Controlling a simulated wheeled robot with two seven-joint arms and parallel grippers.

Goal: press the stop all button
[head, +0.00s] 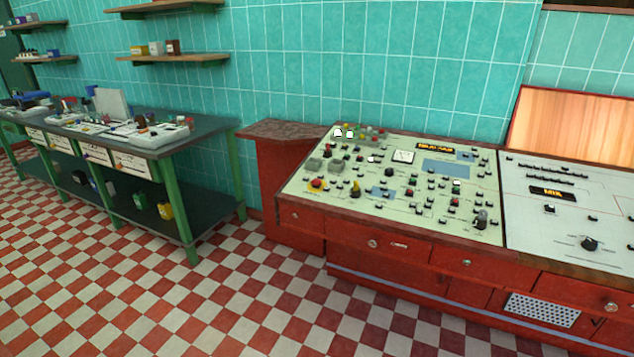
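A pale control panel (384,206) with many knobs, switches and small lamps is set in a red console at the right. Several red, yellow and green lamps or buttons (366,133) stand in a group along the panel's back left. Neither of my grippers is in view.
A second white panel (560,205) adjoins on the right. A green-legged workbench (215,124) with trays stands at the left. Wall shelves (178,57) hang above it. The red and white checkered floor (225,300) is clear before the console.

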